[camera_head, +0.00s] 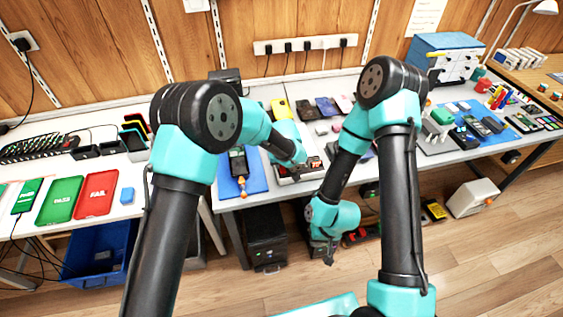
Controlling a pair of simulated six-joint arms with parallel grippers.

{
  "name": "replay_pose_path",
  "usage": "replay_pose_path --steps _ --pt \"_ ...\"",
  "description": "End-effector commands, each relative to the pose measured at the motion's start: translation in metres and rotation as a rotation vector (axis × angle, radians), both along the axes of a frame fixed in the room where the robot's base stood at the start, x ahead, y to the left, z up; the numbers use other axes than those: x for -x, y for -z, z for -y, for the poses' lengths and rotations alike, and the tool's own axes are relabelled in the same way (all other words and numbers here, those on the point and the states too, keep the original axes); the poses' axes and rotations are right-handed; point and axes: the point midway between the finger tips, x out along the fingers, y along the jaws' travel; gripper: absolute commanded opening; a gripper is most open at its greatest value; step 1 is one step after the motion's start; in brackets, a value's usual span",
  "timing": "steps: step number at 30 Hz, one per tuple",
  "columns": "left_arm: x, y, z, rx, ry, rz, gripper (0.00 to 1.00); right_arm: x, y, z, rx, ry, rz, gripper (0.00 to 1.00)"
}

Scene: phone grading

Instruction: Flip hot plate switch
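The hot plate (290,176) appears to be the low, pale-edged unit at the front edge of the middle table, with small red and dark parts (314,163) on its right side. My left gripper (300,163) is right over it and hides part of it. Contact with the switch cannot be made out, and neither can the switch itself. My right gripper (329,254) hangs in front of the table, below its edge and away from the hot plate. Both sets of fingers are too small and dark to show whether they are open or shut.
A blue mat (256,184) with a dark device lies left of the hot plate. Several phones (327,107) lie behind it. Green (60,200) and red (97,194) trays are on the left table. A blue cabinet (447,46) stands at the back right.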

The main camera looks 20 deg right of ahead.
Motion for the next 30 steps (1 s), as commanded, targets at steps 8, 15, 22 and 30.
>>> replay_pose_path --steps 8,15,22,30 --pt "-0.0003 -0.0010 -0.0011 0.004 -0.002 0.026 0.00 0.0000 0.0000 0.0000 0.000 0.000 0.000 0.00" --pt "-0.0001 -0.0012 -0.0009 0.004 -0.002 0.026 0.25 0.0000 0.0000 0.0000 0.000 0.000 0.000 0.00" --pt "0.0005 -0.0009 -0.0003 0.004 0.000 0.025 0.47 0.0000 0.0000 0.0000 0.000 0.000 0.000 0.00" --pt "0.0011 -0.0013 0.0002 0.005 0.001 0.025 0.49 0.0000 0.0000 0.0000 0.000 0.000 0.000 0.00"
